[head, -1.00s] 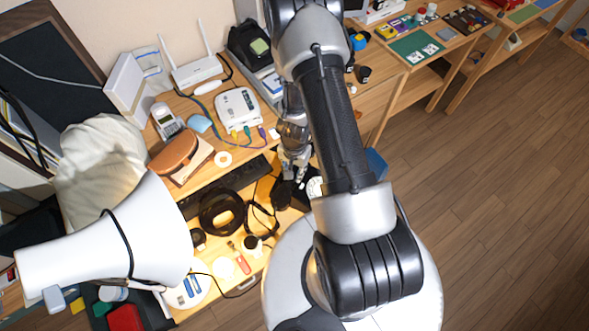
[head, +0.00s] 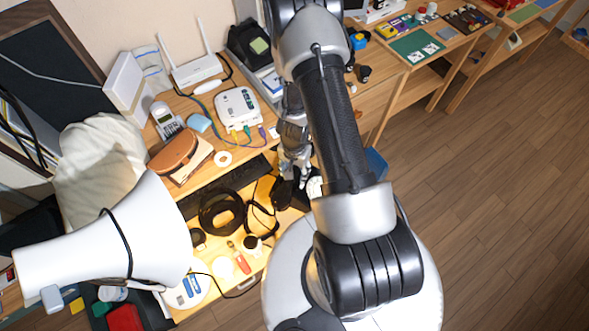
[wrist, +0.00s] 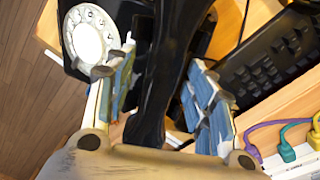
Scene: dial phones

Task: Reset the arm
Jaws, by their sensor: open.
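My gripper (head: 296,172) is low over the desk beside the black dial phone, partly behind my arm in the head view. In the wrist view my gripper (wrist: 160,105) is open, with blue-padded fingers on either side of a long black piece (wrist: 170,65) that looks like the phone's handset. I cannot tell whether the pads touch it. The phone's white dial (wrist: 88,38) shows at upper left in the wrist view, and the dial (head: 314,187) is partly visible in the head view. My arm hides the rest of the phone.
A black keyboard (wrist: 268,62) lies close to the right finger. A white router (head: 238,108) with coloured plugs stands behind. Black headphones (head: 221,212) and cables lie to the left, near a large white lamp (head: 130,235). The floor at right is clear.

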